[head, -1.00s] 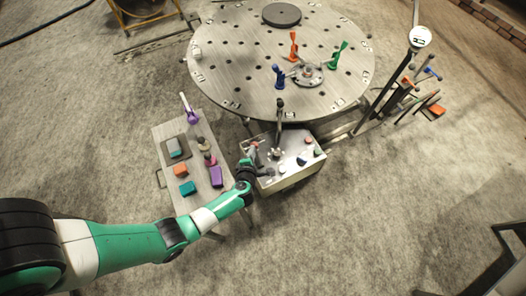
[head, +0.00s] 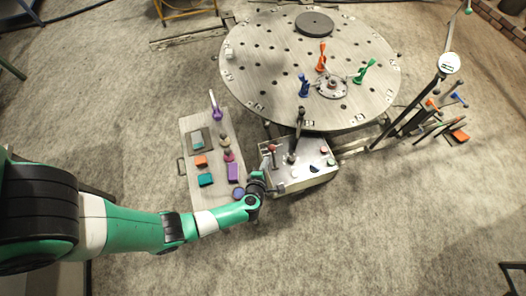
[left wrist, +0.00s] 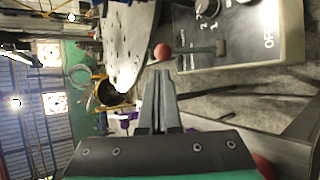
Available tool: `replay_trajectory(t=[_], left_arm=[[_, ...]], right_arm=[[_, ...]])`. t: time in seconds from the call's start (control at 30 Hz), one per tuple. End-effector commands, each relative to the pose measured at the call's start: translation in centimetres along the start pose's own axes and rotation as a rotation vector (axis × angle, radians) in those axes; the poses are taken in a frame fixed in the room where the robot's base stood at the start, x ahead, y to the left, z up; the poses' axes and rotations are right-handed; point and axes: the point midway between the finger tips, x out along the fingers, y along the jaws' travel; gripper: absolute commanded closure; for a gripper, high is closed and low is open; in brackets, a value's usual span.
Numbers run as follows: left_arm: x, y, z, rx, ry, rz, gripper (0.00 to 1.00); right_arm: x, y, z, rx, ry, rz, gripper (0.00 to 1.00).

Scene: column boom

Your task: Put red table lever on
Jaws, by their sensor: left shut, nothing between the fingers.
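The red table lever (head: 272,149) stands at the left end of a pale control box, with a round red knob on top. In the left wrist view the red knob (left wrist: 162,51) is just past my fingertips, its stem running right toward the panel. My left gripper (head: 258,175) is at the box's left side, just below the lever in the head view. In the left wrist view my left gripper (left wrist: 160,75) is shut and empty. Whether the fingertips touch the knob I cannot tell. The control box (left wrist: 285,55) shows "OFF" lettering. My right gripper is not in view.
A round perforated table (head: 285,65) stands behind the box, with blue, orange and green handles. A small side table (head: 215,130) with colored blocks is left of the box. A dark upright lever (head: 299,120) rises behind the panel. A tool rack (head: 425,105) stands right.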

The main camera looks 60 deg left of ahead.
Motion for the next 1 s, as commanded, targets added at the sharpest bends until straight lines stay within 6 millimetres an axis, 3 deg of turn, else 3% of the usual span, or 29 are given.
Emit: replay_trajectory(t=[0.1,0.33,1.0], left_arm=[[-3.2,0.6,0.2,0.002,-0.006,-0.002,1.00],[-6.7,0.6,0.1,0.000,-0.004,0.000,1.00],[-7.2,0.6,0.1,-0.002,-0.002,0.001,1.00]], right_arm=[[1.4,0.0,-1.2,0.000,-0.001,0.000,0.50],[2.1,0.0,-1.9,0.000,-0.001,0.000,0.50],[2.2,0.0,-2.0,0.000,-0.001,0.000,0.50]])
